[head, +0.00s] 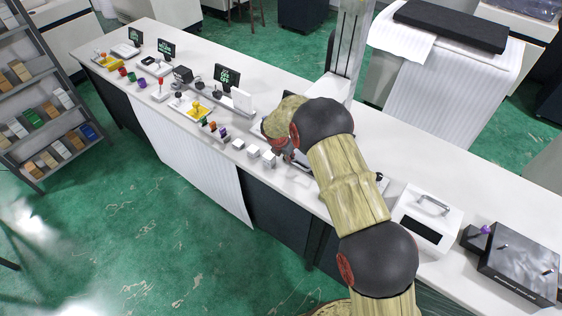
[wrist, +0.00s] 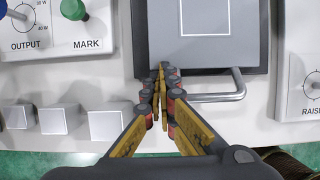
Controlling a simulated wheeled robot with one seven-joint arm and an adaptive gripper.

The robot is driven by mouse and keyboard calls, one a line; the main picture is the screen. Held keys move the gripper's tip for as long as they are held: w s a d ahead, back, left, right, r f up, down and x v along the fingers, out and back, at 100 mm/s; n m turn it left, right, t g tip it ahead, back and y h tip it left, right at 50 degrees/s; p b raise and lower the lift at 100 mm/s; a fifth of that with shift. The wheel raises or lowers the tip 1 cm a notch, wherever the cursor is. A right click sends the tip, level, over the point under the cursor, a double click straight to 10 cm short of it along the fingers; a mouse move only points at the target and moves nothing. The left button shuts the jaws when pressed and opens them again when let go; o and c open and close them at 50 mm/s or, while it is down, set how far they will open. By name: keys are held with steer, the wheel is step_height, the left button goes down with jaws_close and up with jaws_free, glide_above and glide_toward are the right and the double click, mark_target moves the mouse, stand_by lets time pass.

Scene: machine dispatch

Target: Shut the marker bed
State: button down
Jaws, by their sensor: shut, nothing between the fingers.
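The marker bed (wrist: 205,55) is a dark grey plate with a white square outline, at the top middle of the wrist view. A grey bar handle (wrist: 220,97) sticks out from its near edge. My gripper (wrist: 161,72) is shut and empty, its fingertips over the near edge of the bed, left of the visible handle. Whether the fingers touch the bed or handle I cannot tell; they may hide the handle's left end. In the head view my arm covers the gripper and most of this spot.
White panels flank the bed: a green MARK knob (wrist: 94,28) at left and a RAISE dial (wrist: 312,83) at right. White cubes (wrist: 108,122) stand at the counter's front left. A white box with a handle (head: 424,219) stands right of my arm.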

steer(key=shift+w+d, duration=0.35)
steer(key=shift+w, duration=0.1)
steer(key=shift+f, duration=0.1)
steer(key=shift+s+a, duration=0.4)
steer(key=shift+s, duration=0.05)
steer(key=shift+s+a, duration=1)
steer(key=shift+s, duration=0.25)
steer(key=p+v, duration=0.1)
steer(key=v, duration=0.9)
steer(key=shift+d, duration=0.2)
steer(key=shift+w, duration=0.1)
